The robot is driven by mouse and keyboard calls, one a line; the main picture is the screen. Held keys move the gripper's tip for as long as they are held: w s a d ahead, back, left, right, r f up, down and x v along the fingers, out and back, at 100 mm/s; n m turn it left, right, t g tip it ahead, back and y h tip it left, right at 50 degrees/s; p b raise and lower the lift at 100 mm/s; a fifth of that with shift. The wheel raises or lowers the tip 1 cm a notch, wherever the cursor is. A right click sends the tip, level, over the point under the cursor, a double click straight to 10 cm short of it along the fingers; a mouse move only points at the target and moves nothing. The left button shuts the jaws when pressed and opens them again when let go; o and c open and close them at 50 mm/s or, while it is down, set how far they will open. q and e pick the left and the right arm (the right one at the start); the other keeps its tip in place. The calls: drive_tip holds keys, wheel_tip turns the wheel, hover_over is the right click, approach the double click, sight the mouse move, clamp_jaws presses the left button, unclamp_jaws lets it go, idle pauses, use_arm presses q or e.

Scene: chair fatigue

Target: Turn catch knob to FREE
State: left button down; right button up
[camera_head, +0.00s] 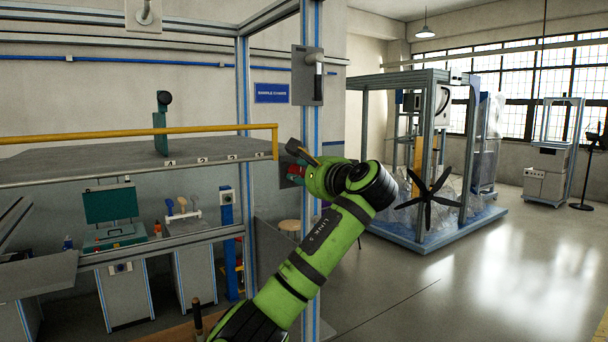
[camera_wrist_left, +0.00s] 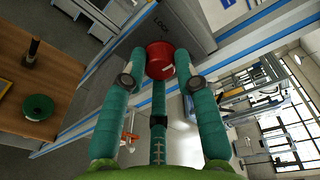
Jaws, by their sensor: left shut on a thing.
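The catch knob is a red round knob (camera_wrist_left: 160,60) on a grey box (camera_wrist_left: 188,22) fixed to the frame post. The box carries lettering that seems to read LOCK, beside the knob. My left gripper (camera_wrist_left: 160,72) has its two teal fingers closed on either side of the knob. In the head view my left gripper (camera_head: 298,173) reaches the post, and a bit of the red knob (camera_head: 295,169) shows there. The knob's exact turn position and any FREE mark are not readable. My right gripper is not in view.
A shelf with a yellow rail (camera_head: 140,132) lies left of the post. A grey switch box (camera_head: 307,76) sits higher on the post. A wooden surface (camera_wrist_left: 35,80) with a green spool (camera_wrist_left: 38,108) shows at left in the wrist view. Open floor lies to the right.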

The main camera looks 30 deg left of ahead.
use_arm(q)
drive_tip(key=m, duration=0.4)
drive_tip(key=shift+r+g, duration=0.1)
drive_tip(key=shift+g, duration=0.3)
drive_tip(key=shift+r+m+g, duration=0.1)
drive_tip(key=shift+m+g, duration=0.2)
drive_tip(key=shift+m, duration=1.4)
drive_tip(key=shift+r, duration=0.1)
drive_tip(key=c, duration=0.9)
unclamp_jaws()
drive_tip(key=shift+c, duration=0.2)
drive_tip(key=v, duration=1.2)
